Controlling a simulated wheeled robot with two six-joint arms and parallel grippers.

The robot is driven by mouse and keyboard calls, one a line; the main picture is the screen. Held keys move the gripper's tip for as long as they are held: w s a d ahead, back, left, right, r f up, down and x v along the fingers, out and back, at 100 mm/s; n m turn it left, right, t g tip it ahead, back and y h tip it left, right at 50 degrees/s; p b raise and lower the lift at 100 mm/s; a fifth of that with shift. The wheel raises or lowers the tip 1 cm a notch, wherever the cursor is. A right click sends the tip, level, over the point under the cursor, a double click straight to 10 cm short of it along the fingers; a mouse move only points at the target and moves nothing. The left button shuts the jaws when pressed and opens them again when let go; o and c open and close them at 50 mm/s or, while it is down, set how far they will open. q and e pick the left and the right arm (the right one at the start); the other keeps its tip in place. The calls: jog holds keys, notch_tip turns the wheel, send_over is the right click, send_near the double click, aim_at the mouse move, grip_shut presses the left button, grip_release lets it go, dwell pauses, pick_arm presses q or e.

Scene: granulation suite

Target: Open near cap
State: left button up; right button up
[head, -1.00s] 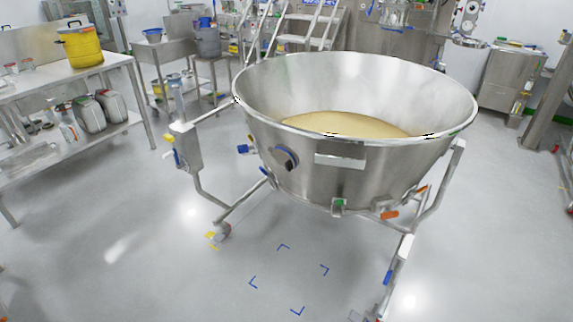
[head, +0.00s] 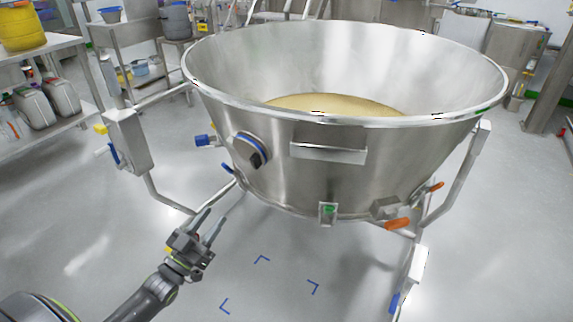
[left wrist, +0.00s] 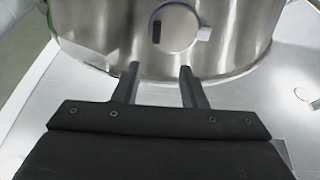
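A round cap (head: 251,150) with a blue rim and a dark handle sits on the near left wall of the large steel bowl (head: 400,150). The cap also shows in the left wrist view (left wrist: 174,27), above and beyond the fingers. My left gripper (head: 207,225) is below and left of the cap, apart from it. Its two fingers are spread with nothing between them, and in the left wrist view (left wrist: 158,72) they point toward the bowl wall. My right gripper is in neither view.
The bowl holds tan powder (head: 335,104) and stands on a tubular frame with a left post (head: 128,140). Orange (head: 397,224) and blue handles (head: 203,140) stick out around it. A bench (head: 75,122) stands at left. The floor in front is clear, with blue corner marks (head: 262,259).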

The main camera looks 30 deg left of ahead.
aim_at(252, 163)
pick_arm(q)
jog(key=shift+h, duration=0.3)
jog(key=x, duration=1.1)
jog(key=r+x, duration=0.1)
jog(key=x, duration=0.5)
jog(key=shift+w+d+r, duration=0.1)
jog(key=shift+r, duration=0.05)
grip_shut()
